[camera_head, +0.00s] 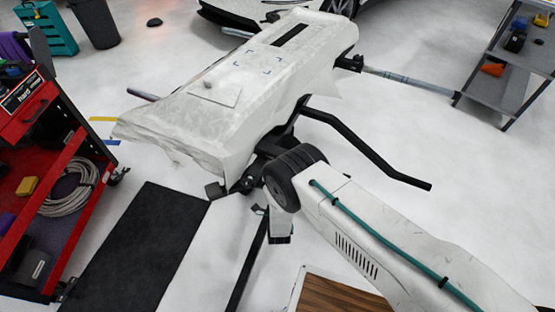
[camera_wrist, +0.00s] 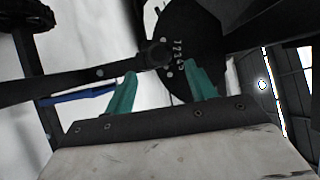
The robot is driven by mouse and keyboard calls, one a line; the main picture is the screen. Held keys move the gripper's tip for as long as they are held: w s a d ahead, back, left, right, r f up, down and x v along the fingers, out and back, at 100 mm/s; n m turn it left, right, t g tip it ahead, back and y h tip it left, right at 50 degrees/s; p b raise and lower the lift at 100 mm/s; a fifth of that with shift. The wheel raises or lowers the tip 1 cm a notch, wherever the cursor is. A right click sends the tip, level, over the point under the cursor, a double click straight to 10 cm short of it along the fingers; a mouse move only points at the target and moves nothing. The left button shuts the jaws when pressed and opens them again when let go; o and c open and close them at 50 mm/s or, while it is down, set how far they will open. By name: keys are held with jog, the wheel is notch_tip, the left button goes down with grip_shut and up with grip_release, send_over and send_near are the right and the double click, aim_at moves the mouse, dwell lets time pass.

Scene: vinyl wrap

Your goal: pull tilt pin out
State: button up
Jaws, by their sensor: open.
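In the wrist view, my gripper (camera_wrist: 161,72) is open, its two teal fingers apart with nothing between them. Just beyond the fingertips is a round black knob (camera_wrist: 155,53), which looks like the tilt pin. It sits at the edge of a black disc (camera_wrist: 185,30) marked with numbers and small holes. A dark flat bar (camera_wrist: 60,86) runs left from the knob. I cannot tell how deep the pin sits. In the head view, my arm reaches under the near end of the stand, and the pin cannot be made out there.
A white-wrapped panel (camera_head: 235,85) lies on the stand above my arm. A black bent bar (camera_head: 370,150) sticks out to the right. A red tool cart (camera_head: 35,115) is at left, a grey shelf (camera_head: 510,75) at right. A black mat (camera_head: 135,250) lies on the floor.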

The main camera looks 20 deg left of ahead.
jog(key=x, duration=0.7)
jog(key=shift+w+a, duration=0.25)
jog(key=shift+w, duration=0.05)
